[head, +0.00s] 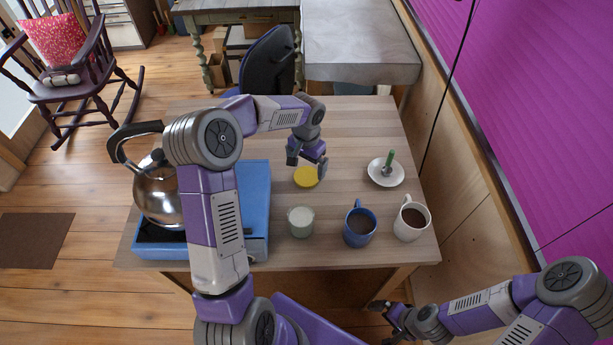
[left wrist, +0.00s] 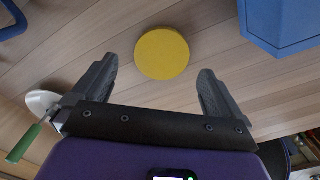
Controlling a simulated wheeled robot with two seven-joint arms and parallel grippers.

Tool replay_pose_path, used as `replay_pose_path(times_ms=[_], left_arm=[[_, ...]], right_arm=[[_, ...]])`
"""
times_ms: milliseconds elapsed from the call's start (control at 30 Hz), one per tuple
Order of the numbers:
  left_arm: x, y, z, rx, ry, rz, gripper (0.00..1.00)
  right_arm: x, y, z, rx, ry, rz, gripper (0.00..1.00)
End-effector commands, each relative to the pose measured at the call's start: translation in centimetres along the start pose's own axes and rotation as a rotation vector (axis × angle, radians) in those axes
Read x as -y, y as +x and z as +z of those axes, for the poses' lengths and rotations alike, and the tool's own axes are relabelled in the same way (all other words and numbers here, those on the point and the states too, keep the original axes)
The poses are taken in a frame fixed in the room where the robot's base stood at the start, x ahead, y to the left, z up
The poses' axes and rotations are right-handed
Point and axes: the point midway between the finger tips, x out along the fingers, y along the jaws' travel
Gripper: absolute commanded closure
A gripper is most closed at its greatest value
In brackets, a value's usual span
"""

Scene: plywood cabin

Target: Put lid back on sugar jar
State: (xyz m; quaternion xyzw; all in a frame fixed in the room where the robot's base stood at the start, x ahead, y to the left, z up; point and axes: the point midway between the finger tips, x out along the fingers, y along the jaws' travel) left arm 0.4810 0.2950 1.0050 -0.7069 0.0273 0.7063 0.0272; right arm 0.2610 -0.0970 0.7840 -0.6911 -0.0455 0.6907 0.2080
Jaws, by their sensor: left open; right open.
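The yellow round lid (head: 306,177) lies flat on the wooden table, behind the sugar jar. It also shows in the left wrist view (left wrist: 162,53), beyond and between the fingertips. The sugar jar (head: 301,222) is a glass jar with pale contents, open at the top, near the front of the table. My left gripper (head: 307,164) is open and empty, just behind and above the lid; in the left wrist view its two fingers (left wrist: 158,80) are spread wide. My right gripper (head: 383,306) is open and empty, in front of the table's front edge.
A blue mug (head: 359,225) and a white mug (head: 411,219) stand right of the jar. A white saucer (head: 386,173) with a green-handled spoon (head: 389,160) is at the right. A blue stove (head: 256,200) with a steel kettle (head: 157,190) is at the left. The table's back is clear.

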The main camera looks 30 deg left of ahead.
Motion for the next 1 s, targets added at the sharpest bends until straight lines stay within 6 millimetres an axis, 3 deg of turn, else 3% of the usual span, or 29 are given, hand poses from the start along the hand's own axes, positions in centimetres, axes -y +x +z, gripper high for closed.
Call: replay_pose_path(times_ms=[167, 500, 867, 1000], left_arm=[[0.1, 0.4, 0.0, 0.001, 0.000, 0.001, 0.00], [0.4, 4.9, 0.2, 0.002, 0.000, 0.001, 0.00], [0.3, 5.2, 0.2, 0.000, 0.000, 0.001, 0.00], [0.4, 5.2, 0.2, 0.000, 0.000, 0.001, 0.20]], right_arm=[[0.0, 0.0, 0.0, 0.000, 0.000, 0.000, 0.00], [-0.1, 0.4, 0.0, 0.000, 0.000, 0.000, 0.00], [-0.1, 0.3, 0.0, 0.000, 0.000, 0.000, 0.00], [-0.1, 0.3, 0.0, 0.000, 0.000, 0.000, 0.00]])
